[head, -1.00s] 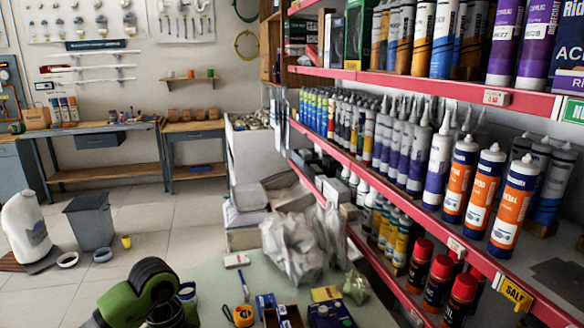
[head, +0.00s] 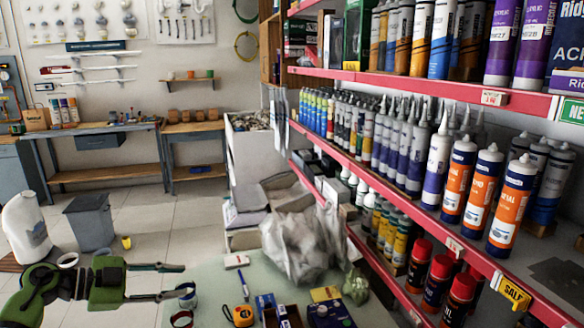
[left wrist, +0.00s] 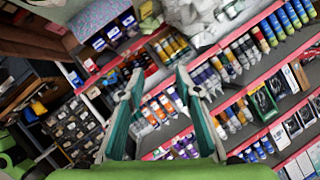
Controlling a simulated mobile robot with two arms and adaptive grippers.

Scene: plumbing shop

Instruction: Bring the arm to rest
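My left arm is green and comes in at the lower left of the head view. Its left gripper (head: 172,282) points right, with two thin dark fingers well apart and nothing between them. The fingertips show near the left edge of the pale green table. In the left wrist view the gripper (left wrist: 160,78) also has its fingers spread and empty, with shelf goods seen beyond them. My right gripper is in neither view.
The table (head: 208,275) holds tape rolls (head: 187,295), an orange tape measure (head: 240,315), small boxes and a crumpled clear bag (head: 290,245). A red-edged shelf (head: 450,238) of cartridges stands along the right. A grey bin (head: 92,222) and white jug (head: 25,225) stand on the floor.

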